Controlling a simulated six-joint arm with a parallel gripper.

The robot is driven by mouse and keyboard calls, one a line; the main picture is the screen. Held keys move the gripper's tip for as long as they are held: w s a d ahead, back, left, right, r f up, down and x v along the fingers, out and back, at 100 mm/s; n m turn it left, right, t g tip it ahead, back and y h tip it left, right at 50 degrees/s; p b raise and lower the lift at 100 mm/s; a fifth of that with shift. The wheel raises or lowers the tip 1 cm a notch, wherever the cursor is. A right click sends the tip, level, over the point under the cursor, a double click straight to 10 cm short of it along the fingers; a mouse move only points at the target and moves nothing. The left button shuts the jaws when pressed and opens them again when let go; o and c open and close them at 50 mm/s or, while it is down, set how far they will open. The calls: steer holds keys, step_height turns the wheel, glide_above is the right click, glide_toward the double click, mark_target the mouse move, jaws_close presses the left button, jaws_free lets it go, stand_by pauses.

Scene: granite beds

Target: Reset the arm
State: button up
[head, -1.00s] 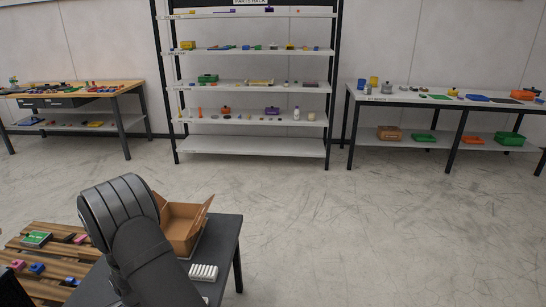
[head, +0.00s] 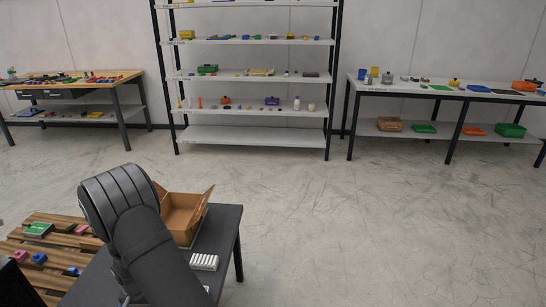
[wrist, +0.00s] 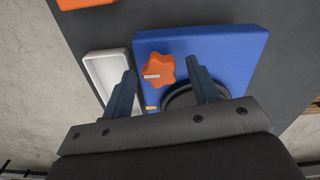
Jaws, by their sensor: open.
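My gripper (wrist: 161,66) is open in the wrist view, its two dark fingers spread. An orange star-shaped knob (wrist: 159,72) on a blue block or panel (wrist: 235,48) shows between the fingertips. No finger visibly grips it, and I cannot tell the height gap. A dark round ring (wrist: 178,98) on the blue part is partly hidden by the right finger. A white tray (wrist: 97,62) lies to the left, partly behind the left finger. In the head view my arm bends over the dark table (head: 227,232); the gripper is hidden there.
An open cardboard box (head: 183,216) and a white ribbed item (head: 204,262) are on the dark table. A wooden slatted surface (head: 60,222) with small parts is at left. A parts rack (head: 250,135) and two benches stand behind. The floor between is clear.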

steer(key=n, duration=0.6)
stand_by(0.4)
stand_by(0.3)
steer(key=m, duration=0.7)
steer(key=shift+m, duration=1.4)
